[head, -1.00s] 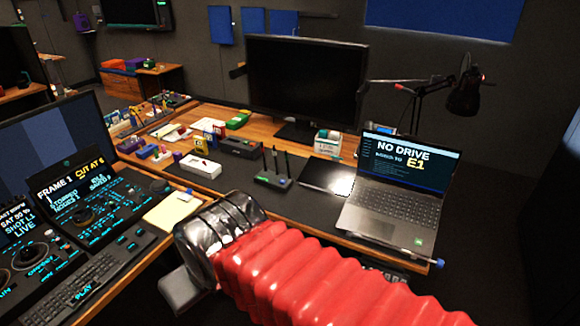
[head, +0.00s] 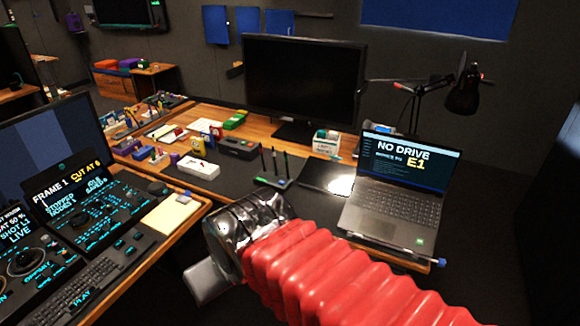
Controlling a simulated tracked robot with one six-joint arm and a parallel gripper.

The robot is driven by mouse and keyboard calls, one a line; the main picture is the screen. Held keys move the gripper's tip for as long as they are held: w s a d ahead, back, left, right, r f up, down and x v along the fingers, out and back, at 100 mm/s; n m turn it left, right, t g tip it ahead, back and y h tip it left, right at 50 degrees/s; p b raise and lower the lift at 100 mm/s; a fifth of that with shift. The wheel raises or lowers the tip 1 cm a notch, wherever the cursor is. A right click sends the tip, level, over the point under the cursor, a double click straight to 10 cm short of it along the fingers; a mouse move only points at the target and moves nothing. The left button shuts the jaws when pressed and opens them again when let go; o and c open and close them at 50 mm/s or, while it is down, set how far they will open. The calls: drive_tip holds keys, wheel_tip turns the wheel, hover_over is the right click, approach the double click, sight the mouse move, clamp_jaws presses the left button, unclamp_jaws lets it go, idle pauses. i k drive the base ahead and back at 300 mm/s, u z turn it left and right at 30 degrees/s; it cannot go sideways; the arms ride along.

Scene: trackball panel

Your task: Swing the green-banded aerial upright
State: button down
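A small dark box (head: 276,181) with several thin black aerials (head: 275,160) stands on the desk in front of the big monitor. The aerials in sight look roughly upright. The box's near part is partly covered by my arm. My gripper (head: 207,281) shows at most as a grey piece below the dark shiny wrist of my red-sleeved arm. Its fingers cannot be made out. The wrist looks nearer the camera than the box; contact cannot be told.
A dark flat pad (head: 326,176) and an open laptop (head: 392,208) lie right of the box. A white box (head: 198,167) and a dark device (head: 240,148) stand left. A monitor (head: 303,85) stands behind. A control panel (head: 85,225) and notepad (head: 172,213) are left of my arm.

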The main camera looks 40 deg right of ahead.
sight(288, 176)
drive_tip(key=u, duration=0.05)
drive_tip(key=i, duration=1)
drive_tip(key=z, duration=0.05)
